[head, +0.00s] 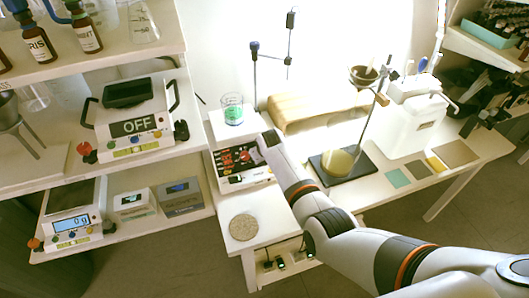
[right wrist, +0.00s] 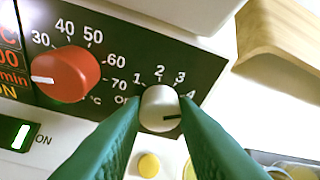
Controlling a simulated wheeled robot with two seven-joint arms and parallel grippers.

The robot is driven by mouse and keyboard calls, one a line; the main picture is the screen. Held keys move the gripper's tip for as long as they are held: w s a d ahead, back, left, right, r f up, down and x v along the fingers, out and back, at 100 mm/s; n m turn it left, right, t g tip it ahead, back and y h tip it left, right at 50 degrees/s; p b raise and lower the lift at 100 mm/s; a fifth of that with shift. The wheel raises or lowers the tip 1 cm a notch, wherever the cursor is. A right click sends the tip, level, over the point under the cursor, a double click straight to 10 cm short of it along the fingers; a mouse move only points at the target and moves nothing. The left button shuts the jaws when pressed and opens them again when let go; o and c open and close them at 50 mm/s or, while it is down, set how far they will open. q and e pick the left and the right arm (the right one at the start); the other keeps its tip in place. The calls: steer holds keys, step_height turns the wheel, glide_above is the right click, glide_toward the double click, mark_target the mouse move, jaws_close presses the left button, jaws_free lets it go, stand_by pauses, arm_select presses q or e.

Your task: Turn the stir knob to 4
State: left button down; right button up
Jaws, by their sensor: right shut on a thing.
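The stir knob (right wrist: 157,101) is pale grey with a black pointer line and sits on a black panel with the marks 1 to 4 around it. The pointer lies to the right, on the side of the 4 and slightly below that figure. My right gripper (right wrist: 160,110) is shut on the stir knob, one green finger on each side. In the head view the stirrer (head: 233,183) stands on the white table and my right gripper (head: 262,140) reaches its front panel; the arm hides the knob there. My left gripper is not in view.
A red temperature knob (right wrist: 66,74) is left of the stir knob. A beaker with green liquid (head: 232,108) stands on the stirrer. A flask with yellowish liquid (head: 337,162) is to the right, and a round cork mat (head: 243,227) lies in front.

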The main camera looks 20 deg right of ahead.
steer(key=o, duration=1)
steer(key=shift+f, duration=0.1)
steer(key=shift+s+r+p, duration=0.3)
steer(key=shift+s+r, duration=0.05)
steer(key=shift+r, duration=0.3)
steer(key=d+p+v, duration=0.1)
steer(key=v, duration=0.9)
steer(key=shift+s+a+r, duration=0.2)
steer(key=shift+s+a, duration=0.05)
steer(key=shift+a, duration=0.3)
